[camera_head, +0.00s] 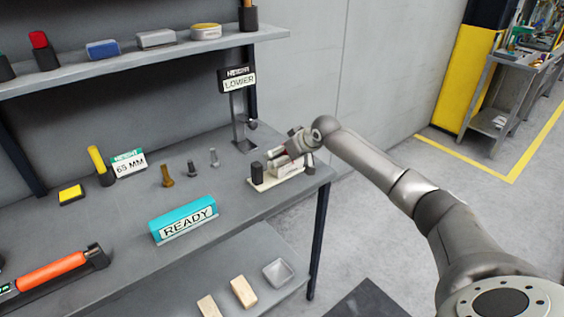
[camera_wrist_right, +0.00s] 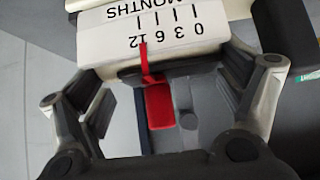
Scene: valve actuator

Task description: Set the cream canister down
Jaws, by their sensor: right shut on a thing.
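A cream body (camera_wrist_right: 150,38) printed with a MONTHS scale and a red pointer (camera_wrist_right: 158,100) fills the top of the right wrist view. No plain round canister stands out, and I cannot tell if this body is the cream canister. My right gripper (camera_head: 284,156) is at the right end of the bench, at a cream block (camera_head: 284,170) over a pale base plate (camera_head: 262,185). In the wrist view the gripper's fingers (camera_wrist_right: 160,88) are wide apart, one at each side of the cream body. Whether its underside touches the plate is hidden. My left gripper is out of view.
A dark cylinder (camera_head: 256,172) stands close left of the gripper. The LOWER sign stand (camera_head: 238,110) is behind. The bench's right edge is close; bare bench lies between READY and plate.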

